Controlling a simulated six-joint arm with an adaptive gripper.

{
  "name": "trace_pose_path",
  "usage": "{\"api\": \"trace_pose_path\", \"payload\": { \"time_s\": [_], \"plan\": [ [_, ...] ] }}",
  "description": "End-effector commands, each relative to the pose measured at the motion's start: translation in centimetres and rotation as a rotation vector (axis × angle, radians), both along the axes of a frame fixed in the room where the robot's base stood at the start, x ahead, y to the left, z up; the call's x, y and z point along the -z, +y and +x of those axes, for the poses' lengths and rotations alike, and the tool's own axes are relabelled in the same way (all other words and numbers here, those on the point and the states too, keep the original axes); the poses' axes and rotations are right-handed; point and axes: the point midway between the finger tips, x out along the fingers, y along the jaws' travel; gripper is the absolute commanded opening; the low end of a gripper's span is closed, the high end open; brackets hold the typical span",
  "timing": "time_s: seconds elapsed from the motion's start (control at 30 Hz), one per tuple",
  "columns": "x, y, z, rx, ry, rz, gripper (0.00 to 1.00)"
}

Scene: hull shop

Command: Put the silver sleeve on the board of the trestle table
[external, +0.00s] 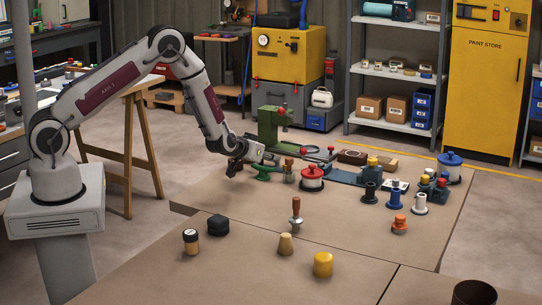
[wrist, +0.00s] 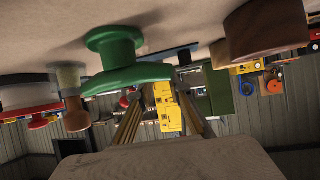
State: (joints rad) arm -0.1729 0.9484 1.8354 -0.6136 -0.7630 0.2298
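The silver sleeve (external: 420,203), a pale grey flanged cylinder, stands upright at the right of the brown work surface in the external view, beside a blue sleeve (external: 395,199) and a black sleeve (external: 370,193). The trestle table (external: 148,83) stands at the left behind my arm, with wooden legs and a light board. My gripper (external: 236,168) is low over the left of the work surface, far from the silver sleeve. In the wrist view its fingers (wrist: 162,122) are apart with nothing between them. I cannot pick out the silver sleeve there.
A green flanged piece (external: 265,172) is close beside my gripper; it looms large in the wrist view (wrist: 122,62).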

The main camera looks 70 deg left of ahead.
Motion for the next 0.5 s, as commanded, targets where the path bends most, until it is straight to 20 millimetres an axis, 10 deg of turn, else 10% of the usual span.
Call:
{"api": "trace_pose_path", "payload": {
  "time_s": [0.5],
  "plan": [
    [-3.0, -3.3, -4.3, 0.001, -0.001, 0.001, 0.19]
  ]
}}
